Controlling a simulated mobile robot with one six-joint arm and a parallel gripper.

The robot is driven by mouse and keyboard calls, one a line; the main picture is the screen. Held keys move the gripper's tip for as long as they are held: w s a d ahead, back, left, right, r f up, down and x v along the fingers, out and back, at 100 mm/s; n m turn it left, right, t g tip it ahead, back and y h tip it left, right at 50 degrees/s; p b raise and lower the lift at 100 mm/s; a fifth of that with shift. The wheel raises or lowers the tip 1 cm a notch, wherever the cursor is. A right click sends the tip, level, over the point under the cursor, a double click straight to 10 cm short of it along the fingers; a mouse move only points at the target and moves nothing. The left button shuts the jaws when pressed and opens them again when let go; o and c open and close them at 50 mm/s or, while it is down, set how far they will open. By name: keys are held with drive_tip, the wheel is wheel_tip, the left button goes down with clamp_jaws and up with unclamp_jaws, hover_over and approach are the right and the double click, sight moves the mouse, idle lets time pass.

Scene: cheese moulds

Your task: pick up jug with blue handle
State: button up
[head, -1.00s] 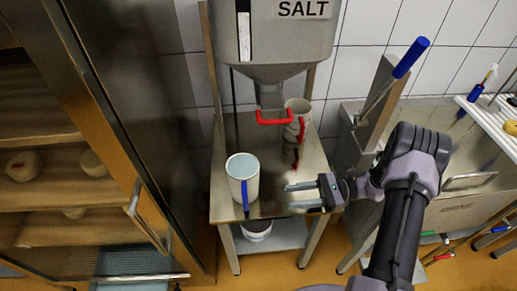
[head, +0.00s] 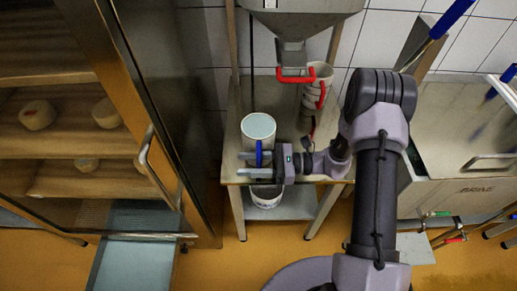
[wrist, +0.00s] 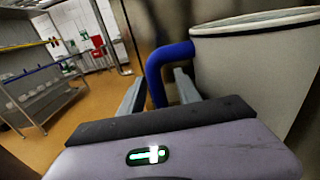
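The jug with the blue handle (head: 257,128) is a white cylinder, upright near the front edge of the metal table. It looks filled with something pale. Its blue handle (head: 259,153) faces the front. My gripper (head: 243,164) is level and points left at the handle. In the wrist view the jug (wrist: 255,65) fills the right side, and the blue handle (wrist: 154,75) stands between the two open fingers (wrist: 158,85). The fingers look apart from the handle. The lower part of the jug is hidden behind my gripper.
A second jug with a red handle (head: 316,92) stands behind, right of the salt hopper (head: 290,28) and its red lever. A white bucket (head: 266,198) is on the shelf below.

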clamp_jaws()
drive_tip(key=shift+d+r, duration=0.1)
idle(1.2)
